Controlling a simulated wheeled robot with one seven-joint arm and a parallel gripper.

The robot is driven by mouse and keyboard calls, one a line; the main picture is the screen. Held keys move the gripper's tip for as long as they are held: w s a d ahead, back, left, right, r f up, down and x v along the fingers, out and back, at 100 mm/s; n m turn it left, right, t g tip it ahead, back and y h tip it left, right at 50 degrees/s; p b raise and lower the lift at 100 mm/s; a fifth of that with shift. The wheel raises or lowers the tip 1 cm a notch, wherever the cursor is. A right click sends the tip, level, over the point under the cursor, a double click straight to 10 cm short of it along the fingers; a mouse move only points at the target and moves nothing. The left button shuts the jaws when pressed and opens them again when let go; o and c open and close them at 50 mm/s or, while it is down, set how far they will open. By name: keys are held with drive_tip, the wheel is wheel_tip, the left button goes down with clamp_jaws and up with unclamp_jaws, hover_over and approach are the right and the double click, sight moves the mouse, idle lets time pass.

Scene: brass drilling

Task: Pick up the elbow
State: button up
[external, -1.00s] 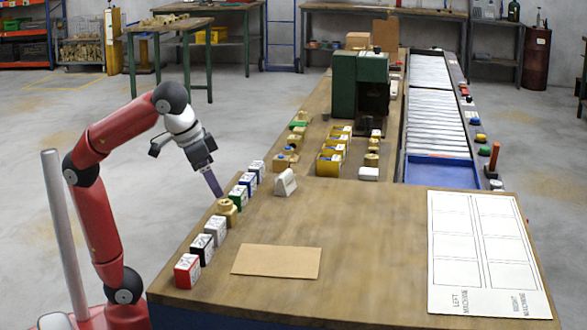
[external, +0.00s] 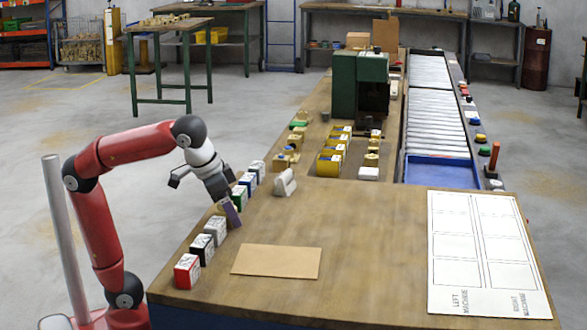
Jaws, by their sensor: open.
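My gripper (external: 231,212) is open and low over the left edge of the workbench, with its purple-grey fingers pointing down. It is in the row of small boxes, between a green-and-white box (external: 240,196) and a white box (external: 216,229). The brass fitting that stood at this spot, likely the elbow, is now almost wholly hidden by my gripper. I cannot tell whether the fingers are around it or only in front of it.
A black box (external: 202,249) and a red box (external: 187,269) stand nearer in the row. A white wedge-shaped block (external: 285,183) stands to the right. A brown sheet (external: 277,261) lies flat on the bench. Yellow bins (external: 329,163) and a green machine (external: 359,85) are farther back.

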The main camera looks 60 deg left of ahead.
drive_tip(key=shift+r, duration=0.1)
drive_tip(key=c, duration=1)
drive_tip(key=shift+r, duration=0.1)
